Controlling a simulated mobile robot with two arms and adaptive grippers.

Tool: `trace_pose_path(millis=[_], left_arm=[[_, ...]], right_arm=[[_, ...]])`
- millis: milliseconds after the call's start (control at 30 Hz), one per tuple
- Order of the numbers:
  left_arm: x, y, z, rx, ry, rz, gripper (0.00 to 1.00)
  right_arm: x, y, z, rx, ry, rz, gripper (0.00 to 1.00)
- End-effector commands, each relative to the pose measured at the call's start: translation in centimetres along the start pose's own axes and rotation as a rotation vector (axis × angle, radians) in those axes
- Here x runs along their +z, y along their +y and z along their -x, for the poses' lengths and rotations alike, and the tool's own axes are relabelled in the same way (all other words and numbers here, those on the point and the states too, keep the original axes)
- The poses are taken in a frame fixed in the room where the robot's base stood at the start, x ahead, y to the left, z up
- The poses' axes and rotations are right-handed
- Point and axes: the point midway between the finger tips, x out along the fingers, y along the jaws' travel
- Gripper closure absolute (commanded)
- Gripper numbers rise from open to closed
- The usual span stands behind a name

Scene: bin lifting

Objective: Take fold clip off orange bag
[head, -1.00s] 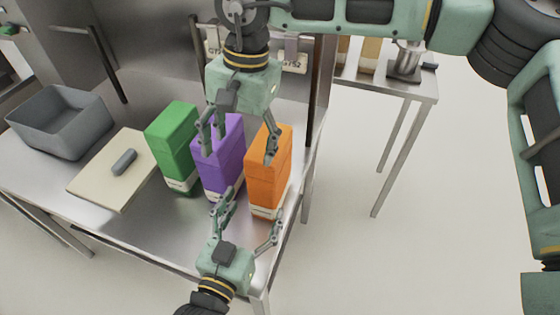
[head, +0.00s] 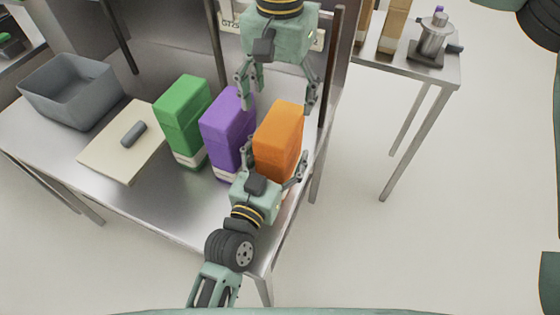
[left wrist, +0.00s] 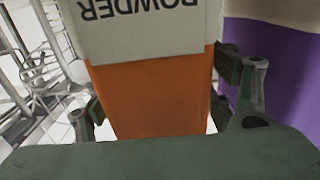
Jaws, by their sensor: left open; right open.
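The orange bag (head: 280,135) stands upright at the table's right end. No clip can be made out on it in the head view. My left gripper (head: 275,157) is open at the bag's near, lower side, one finger towards each side. In the left wrist view, the bag's orange face (left wrist: 155,95) and its white label with upside-down "POWDER" lie between the open fingers; contact cannot be told. My right gripper (head: 278,102) is open and points down above and behind the bag's top, its fingers spread wider than the bag.
A purple bag (head: 227,130) stands close to the left of the orange one, then a green bag (head: 182,115). A cream board (head: 105,155) with a small grey piece (head: 133,133) and a grey bin (head: 70,90) are farther left. A side table (head: 445,75) stands at the right.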

Motion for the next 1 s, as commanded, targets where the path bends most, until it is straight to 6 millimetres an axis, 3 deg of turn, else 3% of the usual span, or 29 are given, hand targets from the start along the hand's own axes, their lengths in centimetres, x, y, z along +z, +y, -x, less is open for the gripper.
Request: trace_pose_path(millis=[200, 1000], left_arm=[[0.01, 0.0, -0.01, 0.0, 0.0, 0.0, 0.25], [0.01, -0.02, 0.02, 0.0, 0.0, 0.0, 0.93]], right_arm=[[0.02, -0.01, -0.01, 0.0, 0.0, 0.0, 0.27], [0.02, -0.02, -0.01, 0.0, 0.0, 0.0, 0.27]])
